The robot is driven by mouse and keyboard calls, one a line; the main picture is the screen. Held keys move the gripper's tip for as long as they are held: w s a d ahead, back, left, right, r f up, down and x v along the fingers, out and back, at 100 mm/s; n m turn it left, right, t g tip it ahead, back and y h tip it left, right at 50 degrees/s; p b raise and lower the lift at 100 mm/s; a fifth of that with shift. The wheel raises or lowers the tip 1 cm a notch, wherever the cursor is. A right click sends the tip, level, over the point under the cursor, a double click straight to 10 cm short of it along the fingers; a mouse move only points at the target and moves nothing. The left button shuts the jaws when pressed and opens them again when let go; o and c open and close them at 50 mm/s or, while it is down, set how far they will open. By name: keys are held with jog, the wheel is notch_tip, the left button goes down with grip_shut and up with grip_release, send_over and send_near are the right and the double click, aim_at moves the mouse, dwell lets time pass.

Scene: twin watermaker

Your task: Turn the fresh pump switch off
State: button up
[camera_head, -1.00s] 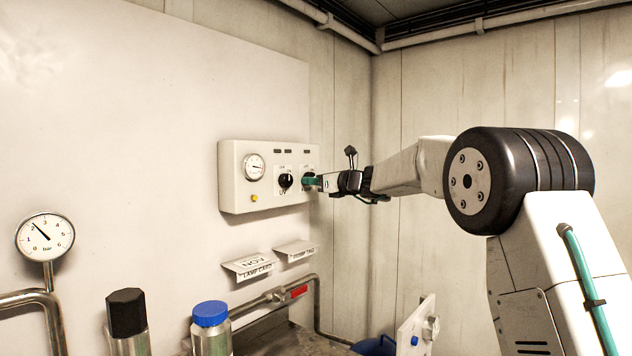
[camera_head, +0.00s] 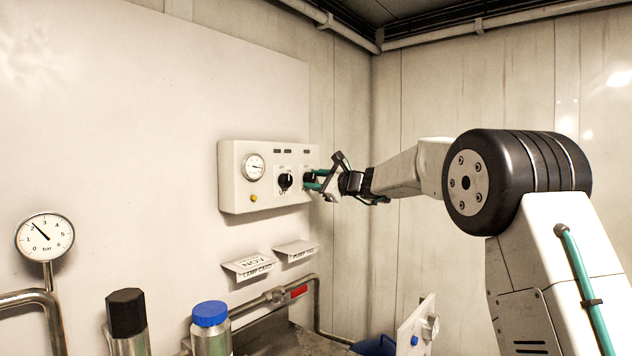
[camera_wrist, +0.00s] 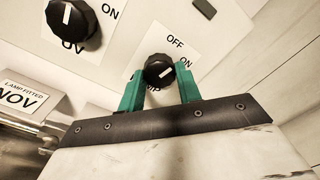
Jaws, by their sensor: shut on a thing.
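The pump switch (camera_wrist: 157,65) is a round black knob with a white line, on a white plate marked OFF and ON, in the wrist view. In the head view my gripper (camera_head: 315,181) is at the right end of the white control box (camera_head: 236,178), tilted, and largely hides the switch.
A second black knob (camera_head: 285,181), marked OV in part, sits left of the switch. The box also has a gauge (camera_head: 254,167) and a yellow button (camera_head: 254,198). Label cards (camera_head: 249,267) and pipes are below. The wall to the right is clear.

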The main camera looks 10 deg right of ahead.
jog(key=shift+d+n, duration=0.1)
jog(key=shift+n, duration=1.4)
jog(key=o, duration=1)
jog(key=v, duration=0.7)
jog(key=shift+s+d, duration=0.25)
jog(key=shift+a+n, duration=0.1)
jog(key=shift+n, duration=0.2)
